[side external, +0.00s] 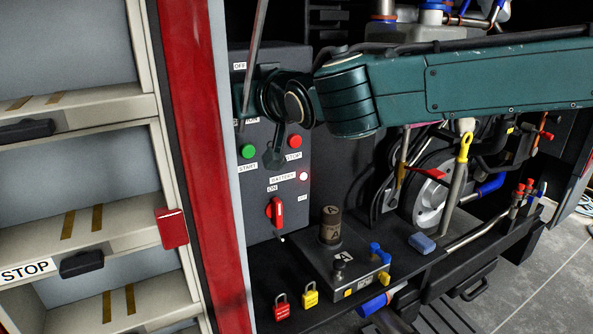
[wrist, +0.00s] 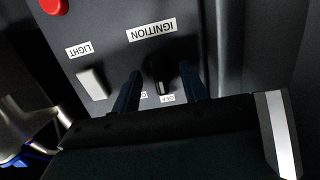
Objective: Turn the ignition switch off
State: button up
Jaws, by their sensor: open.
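The ignition switch (wrist: 158,80) is a dark knob on a dark grey panel (wrist: 110,60), below an upside-down IGNITION label (wrist: 152,30) in the wrist view. An OFF label (wrist: 167,98) and a second, partly covered label (wrist: 143,96) sit at the knob's lower edge. The knob's pale mark points down toward these labels; its exact setting is hard to tell. My gripper (wrist: 164,74) is open, one blue finger on each side of the knob, with visible space around it. Contact cannot be told. In the side view my wrist hides the switch.
A light switch (wrist: 92,84) sits left of the knob in the wrist view. In the side view, green (side external: 249,152) and red (side external: 295,141) buttons and a red battery switch (side external: 275,212) are below my wrist. A red post (side external: 205,150) stands left of the panel.

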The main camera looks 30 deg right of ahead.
jog(key=s, duration=0.9)
dwell(0.7)
jog(key=shift+s, duration=0.1)
